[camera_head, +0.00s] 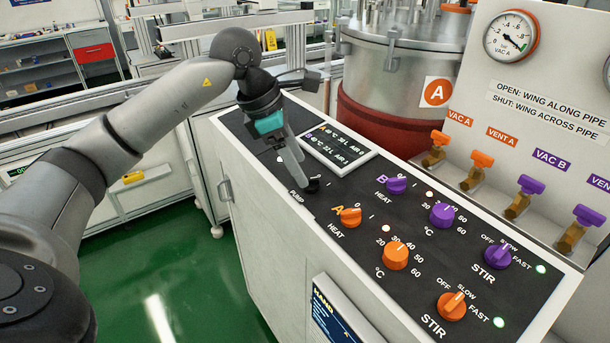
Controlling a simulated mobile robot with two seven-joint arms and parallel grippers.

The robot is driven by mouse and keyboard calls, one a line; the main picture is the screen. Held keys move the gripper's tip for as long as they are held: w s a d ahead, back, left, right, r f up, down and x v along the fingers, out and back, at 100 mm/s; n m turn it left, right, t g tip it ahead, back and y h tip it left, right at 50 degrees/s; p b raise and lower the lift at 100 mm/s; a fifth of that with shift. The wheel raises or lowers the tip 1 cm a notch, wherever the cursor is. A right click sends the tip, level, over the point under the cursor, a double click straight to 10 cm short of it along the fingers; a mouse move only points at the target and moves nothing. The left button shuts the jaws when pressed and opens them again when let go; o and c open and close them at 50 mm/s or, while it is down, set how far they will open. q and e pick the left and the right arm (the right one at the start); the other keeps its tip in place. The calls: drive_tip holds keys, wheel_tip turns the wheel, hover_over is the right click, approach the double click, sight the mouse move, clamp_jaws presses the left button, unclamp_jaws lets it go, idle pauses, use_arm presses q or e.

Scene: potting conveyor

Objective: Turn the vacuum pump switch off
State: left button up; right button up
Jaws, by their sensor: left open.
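The black pump switch (314,186) sits at the left end of the dark control panel, beside the word PUMP. It is partly hidden by my left gripper (299,178), so I cannot read its setting. My left gripper points down with its fingers at the switch, on its left side. The gripper is open; I see nothing held between its fingers. Whether a finger touches the switch I cannot tell. My right gripper is not in view.
Orange and purple heat knobs (350,217), temperature knobs (396,256) and stir knobs (451,306) stand right of the switch. A display (338,148) lies behind it. A steel tank (400,75), a gauge (511,36) and several valves (480,160) stand at the back.

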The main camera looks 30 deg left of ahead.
use_arm(q)
drive_tip(key=shift+x, duration=1.95)
clamp_jaws()
